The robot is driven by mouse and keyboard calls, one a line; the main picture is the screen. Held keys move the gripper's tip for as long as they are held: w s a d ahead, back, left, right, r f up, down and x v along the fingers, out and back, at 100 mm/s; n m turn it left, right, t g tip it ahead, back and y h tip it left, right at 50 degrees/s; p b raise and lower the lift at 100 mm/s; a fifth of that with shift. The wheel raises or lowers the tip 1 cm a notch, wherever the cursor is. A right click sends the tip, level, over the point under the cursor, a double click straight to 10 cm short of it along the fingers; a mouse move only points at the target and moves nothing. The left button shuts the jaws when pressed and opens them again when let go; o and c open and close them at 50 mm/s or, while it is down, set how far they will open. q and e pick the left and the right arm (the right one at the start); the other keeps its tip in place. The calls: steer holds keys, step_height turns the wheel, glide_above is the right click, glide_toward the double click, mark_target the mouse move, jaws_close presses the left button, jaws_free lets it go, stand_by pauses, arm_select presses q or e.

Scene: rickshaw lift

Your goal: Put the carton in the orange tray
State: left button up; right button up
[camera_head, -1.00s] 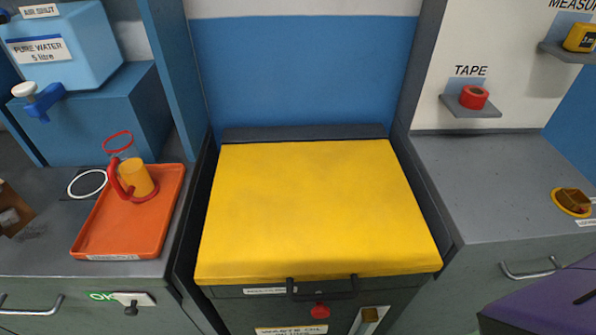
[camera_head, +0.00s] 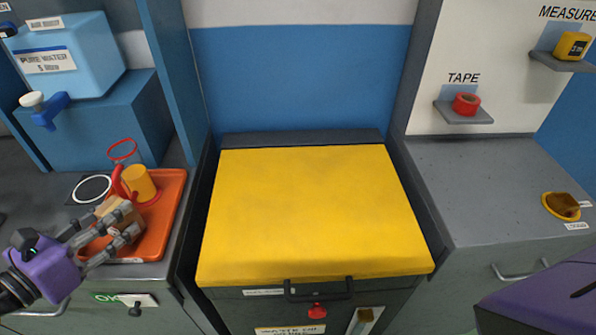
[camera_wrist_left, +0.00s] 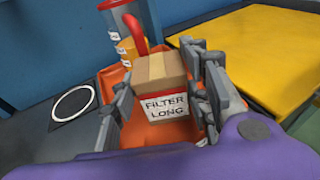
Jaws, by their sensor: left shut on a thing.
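The carton (camera_head: 116,207) is a small brown cardboard box, held over the orange tray (camera_head: 172,203) on the left counter. My left gripper (camera_head: 119,221) is shut on it, with grey fingers on both sides. In the left wrist view the carton (camera_wrist_left: 160,68) sits between the fingers (camera_wrist_left: 165,95), and a white label reading "FILTER LONG" shows on its near side. The tray also shows in the left wrist view (camera_wrist_left: 113,77). I cannot tell whether the carton touches the tray floor. My right gripper's fingers are not in view.
A yellow cup (camera_head: 139,184) and a red curved handle-like part (camera_head: 119,182) stand in the tray's back part, close behind the carton. A white ring (camera_head: 91,188) lies left of the tray. A yellow-topped bin (camera_head: 315,215) is to the right. A blue water container (camera_head: 66,58) stands behind.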

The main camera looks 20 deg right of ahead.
arm_select(q)
steer(key=shift+f, duration=0.2)
steer(key=o, duration=1.3)
